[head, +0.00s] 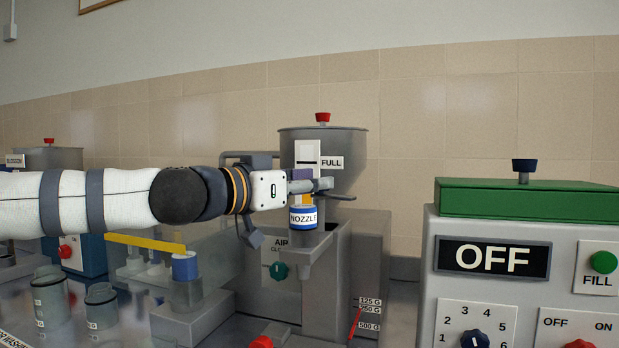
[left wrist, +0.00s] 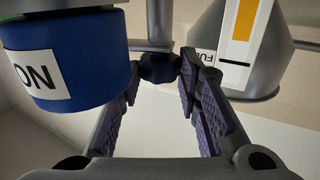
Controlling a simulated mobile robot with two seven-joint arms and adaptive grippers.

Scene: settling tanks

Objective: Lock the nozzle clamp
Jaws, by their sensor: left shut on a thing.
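The nozzle (head: 303,227) has a blue collar with a white NOZZLE label and sits under the grey hopper (head: 345,150). My left gripper (head: 325,184) reaches in from the left, just above the collar and in front of the hopper. In the left wrist view my left gripper (left wrist: 160,82) is shut on a dark blue knob (left wrist: 160,67) at the end of a grey lever (left wrist: 159,22). The blue collar (left wrist: 75,60) is beside the fingers there, on the left. Whether the clamp is locked cannot be told. My right gripper is not in view.
A grey cabinet (head: 480,225) with a green top and an OFF display stands at the right. Grey jars (head: 50,295) and a blue-capped fitting (head: 185,267) stand at the left.

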